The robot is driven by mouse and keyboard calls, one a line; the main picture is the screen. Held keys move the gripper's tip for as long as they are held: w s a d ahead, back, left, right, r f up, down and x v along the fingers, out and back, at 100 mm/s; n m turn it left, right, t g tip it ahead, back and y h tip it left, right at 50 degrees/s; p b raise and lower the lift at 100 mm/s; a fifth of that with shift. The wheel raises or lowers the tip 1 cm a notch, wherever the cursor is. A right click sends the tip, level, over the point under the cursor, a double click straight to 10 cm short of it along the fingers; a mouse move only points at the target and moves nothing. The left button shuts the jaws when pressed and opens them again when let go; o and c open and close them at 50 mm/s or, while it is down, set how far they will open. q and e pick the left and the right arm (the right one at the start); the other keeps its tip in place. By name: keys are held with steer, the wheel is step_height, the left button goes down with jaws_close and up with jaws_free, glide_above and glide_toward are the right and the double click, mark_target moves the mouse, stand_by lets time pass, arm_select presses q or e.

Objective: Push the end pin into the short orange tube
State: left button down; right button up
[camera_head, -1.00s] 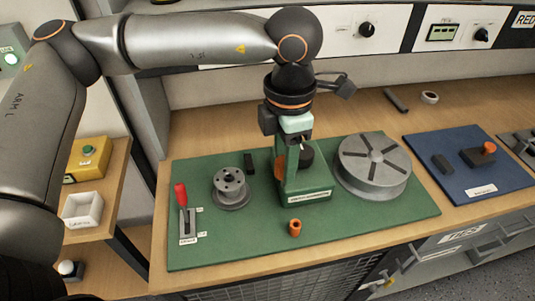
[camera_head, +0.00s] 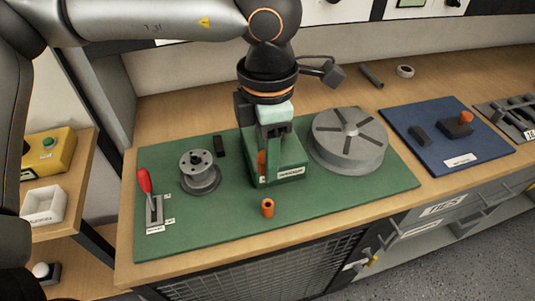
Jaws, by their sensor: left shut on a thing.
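The short orange tube (camera_head: 267,208) stands upright on the front of the green mat, its dark opening facing up. My left gripper (camera_head: 275,130) points down over the green stand (camera_head: 292,168) behind the tube. It is above and behind the tube, apart from it. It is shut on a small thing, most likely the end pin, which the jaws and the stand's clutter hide. Another orange piece (camera_head: 262,163) shows at the left side of the green stand. My right gripper is not in view.
On the green mat (camera_head: 335,204) are a grey flanged spool (camera_head: 199,172), a red-handled lever (camera_head: 145,181) and a large slotted grey disc (camera_head: 349,141). A blue mat (camera_head: 474,164) with small parts lies right. The mat around the tube is clear.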

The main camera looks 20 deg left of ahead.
arm_select(q)
steer(key=shift+f+b, duration=0.65)
steer(key=shift+f, duration=0.2)
step_height(320, 180, down, 3)
steer(key=b, duration=0.3)
steer(key=shift+f, duration=0.2)
steer(key=shift+f+b, duration=0.25)
steer(key=shift+b, duration=0.05)
steer(key=shift+f, duration=0.2)
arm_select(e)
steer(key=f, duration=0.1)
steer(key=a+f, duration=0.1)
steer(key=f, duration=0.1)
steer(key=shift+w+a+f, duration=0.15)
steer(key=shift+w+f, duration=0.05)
arm_select(q)
steer(key=shift+b, duration=0.45)
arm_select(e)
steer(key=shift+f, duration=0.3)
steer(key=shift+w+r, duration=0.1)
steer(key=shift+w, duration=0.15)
arm_select(q)
steer(key=shift+f+b, duration=2.15)
steer(key=shift+f, duration=0.1)
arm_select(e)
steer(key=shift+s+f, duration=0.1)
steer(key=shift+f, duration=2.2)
